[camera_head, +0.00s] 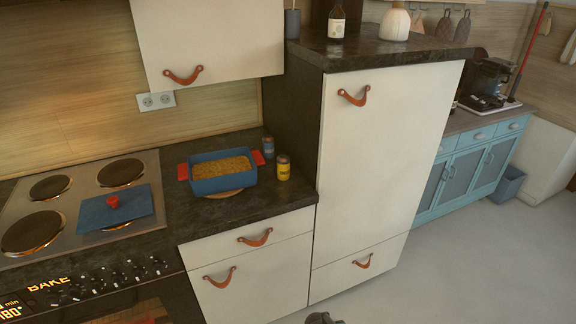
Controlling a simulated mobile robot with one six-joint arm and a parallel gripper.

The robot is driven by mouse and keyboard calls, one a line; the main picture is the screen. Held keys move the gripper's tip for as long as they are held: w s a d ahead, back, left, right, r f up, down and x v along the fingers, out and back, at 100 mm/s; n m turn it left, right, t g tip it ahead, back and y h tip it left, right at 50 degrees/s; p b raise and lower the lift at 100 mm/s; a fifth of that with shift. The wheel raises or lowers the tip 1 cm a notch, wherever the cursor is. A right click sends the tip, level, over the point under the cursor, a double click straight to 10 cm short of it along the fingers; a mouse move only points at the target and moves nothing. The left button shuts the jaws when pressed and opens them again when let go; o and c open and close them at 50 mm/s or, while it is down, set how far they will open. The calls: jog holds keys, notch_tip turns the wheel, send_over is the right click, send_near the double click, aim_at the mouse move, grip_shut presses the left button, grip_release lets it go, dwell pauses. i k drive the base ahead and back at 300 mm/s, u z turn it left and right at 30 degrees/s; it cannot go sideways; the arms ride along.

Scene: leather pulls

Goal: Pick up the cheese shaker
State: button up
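Two small shakers stand on the dark counter, to the right of a blue baking dish. The nearer one, a yellow shaker (284,168) with a dark lid, looks like the cheese shaker, but its label is too small to read. The other, a grey-blue shaker (268,147), stands just behind it and to the left. Both are upright, and the yellow one is close to the tall cabinet's side. My gripper's fingers are not seen. Only a small dark shape shows at the bottom edge, and I cannot tell what it is.
The blue baking dish (221,185) with red handles holds yellow food and rests on a round wooden board (224,194). A blue lid (113,210) lies on the stove. A tall white cabinet (388,150) stands right of the shakers. An upper cabinet (208,44) hangs above the counter.

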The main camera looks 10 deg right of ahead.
aim_at(283, 161)
jog(key=i, duration=0.9)
jog(key=z, duration=0.3)
jog(key=k, duration=0.55)
jog(key=u, duration=1.3)
